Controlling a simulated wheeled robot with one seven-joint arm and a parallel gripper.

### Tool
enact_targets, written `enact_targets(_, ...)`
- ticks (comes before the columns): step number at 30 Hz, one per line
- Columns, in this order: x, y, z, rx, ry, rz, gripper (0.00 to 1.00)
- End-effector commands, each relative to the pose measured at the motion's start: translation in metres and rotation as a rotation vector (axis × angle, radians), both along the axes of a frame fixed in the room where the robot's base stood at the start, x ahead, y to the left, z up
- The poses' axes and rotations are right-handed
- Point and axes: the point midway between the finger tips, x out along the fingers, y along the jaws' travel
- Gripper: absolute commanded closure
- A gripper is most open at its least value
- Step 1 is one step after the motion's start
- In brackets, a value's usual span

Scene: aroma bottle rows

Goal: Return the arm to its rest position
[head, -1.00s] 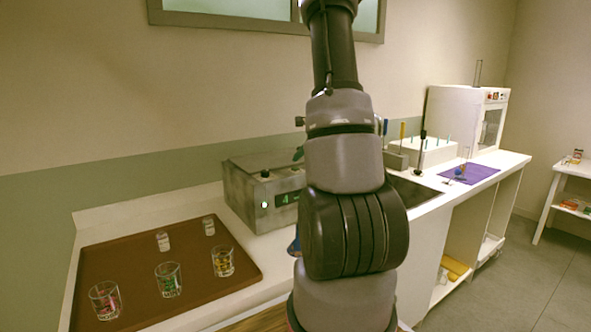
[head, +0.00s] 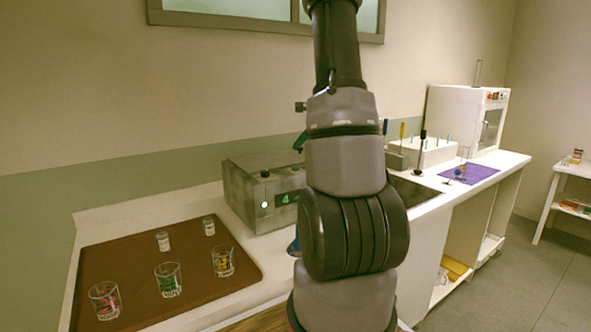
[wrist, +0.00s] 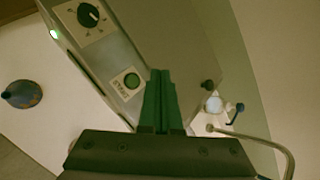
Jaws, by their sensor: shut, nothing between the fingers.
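My arm rises through the middle of the head view and hides part of the counter behind it. My gripper (wrist: 162,80) shows in the wrist view with its green fingers together and nothing between them. In the head view only a small green bit of the gripper shows at the left edge of my arm, above the grey machine (head: 245,205), which has a lit green display.
A brown tray (head: 110,260) on the counter's left holds several small glasses. A blue-dark round object (wrist: 22,94) stands near the machine. A white rack (head: 430,150), a purple mat (head: 470,173) and a white cabinet (head: 460,115) are at the right. A white shelf (head: 565,190) stands beyond.

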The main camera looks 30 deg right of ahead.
Motion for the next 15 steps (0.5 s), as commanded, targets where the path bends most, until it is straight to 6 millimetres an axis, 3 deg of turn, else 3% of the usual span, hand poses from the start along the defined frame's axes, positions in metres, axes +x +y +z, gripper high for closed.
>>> enact_targets(10,0.0,0.002,0.002,-0.002,-0.002,0.006,1.0)
enact_targets(13,-0.002,0.019,0.014,-0.02,-0.011,0.058,1.0)
enact_targets(15,-0.007,0.044,0.032,-0.049,-0.024,0.135,1.0)
